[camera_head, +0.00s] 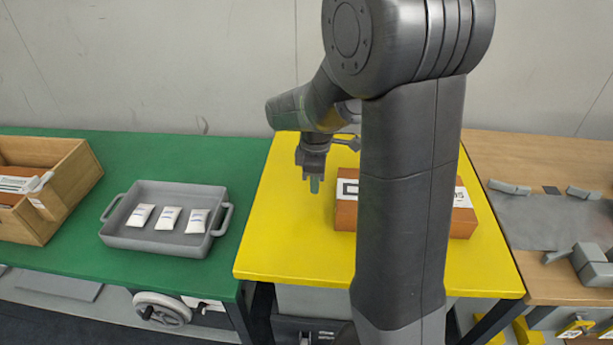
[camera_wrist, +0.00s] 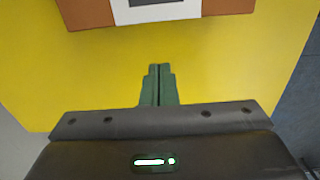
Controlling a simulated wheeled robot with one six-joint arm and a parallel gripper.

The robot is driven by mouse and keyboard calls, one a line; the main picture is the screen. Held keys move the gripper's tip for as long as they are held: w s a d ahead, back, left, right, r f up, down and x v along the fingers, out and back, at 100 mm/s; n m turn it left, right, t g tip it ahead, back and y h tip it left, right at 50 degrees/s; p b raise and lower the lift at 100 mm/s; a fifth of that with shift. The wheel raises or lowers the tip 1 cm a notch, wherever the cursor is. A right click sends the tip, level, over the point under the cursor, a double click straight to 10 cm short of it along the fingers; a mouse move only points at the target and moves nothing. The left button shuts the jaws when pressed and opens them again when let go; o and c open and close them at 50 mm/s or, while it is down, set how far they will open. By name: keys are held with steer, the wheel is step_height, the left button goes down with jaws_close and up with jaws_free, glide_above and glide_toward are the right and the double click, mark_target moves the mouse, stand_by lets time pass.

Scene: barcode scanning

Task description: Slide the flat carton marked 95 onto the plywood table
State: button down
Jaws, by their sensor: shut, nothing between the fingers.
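A flat brown carton (camera_head: 463,222) with a white label lies on the yellow table (camera_head: 290,245), its middle hidden behind my arm. A dark print shows at the label's left end; the marking at its right end is too small to read surely. The carton's near edge (camera_wrist: 88,14) shows at the top of the wrist view. My gripper (camera_head: 314,184) is shut and empty over the yellow table, left of the carton and apart from it. Its green fingers (camera_wrist: 158,72) point toward the carton in the wrist view. The plywood table (camera_head: 535,262) adjoins the yellow table on the right.
A grey metal plate (camera_head: 545,222) with small blocks and a grey fixture (camera_head: 592,264) occupy the plywood table. On the green table (camera_head: 150,155) at left stand a grey tray (camera_head: 165,242) with white packets and a wooden crate (camera_head: 80,178). The yellow table's front left is clear.

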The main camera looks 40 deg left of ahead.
steer(key=shift+d+f, duration=0.1)
steer(key=shift+f, duration=0.8)
steer(key=shift+w+d+r, duration=0.15)
steer(key=shift+w+d, duration=0.15)
steer(key=shift+d, duration=0.3)
steer(key=shift+w+d+r, duration=0.1)
steer(key=shift+w+d, duration=0.15)
steer(key=shift+d, duration=0.35)
steer(key=shift+w+d, duration=0.3)
steer(key=shift+d, duration=0.1)
steer(key=w+d+p, duration=0.1)
steer(key=w+d, duration=0.6)
steer(key=d, duration=0.7)
steer(key=w+d+p, duration=0.2)
steer(key=w+d, duration=0.6)
steer(key=d, duration=0.6)
steer(key=w+d+p, duration=0.2)
steer(key=w+d, duration=0.5)
steer(key=d, duration=0.7)
steer(key=shift+w, duration=0.2)
steer(key=shift+a, duration=0.1)
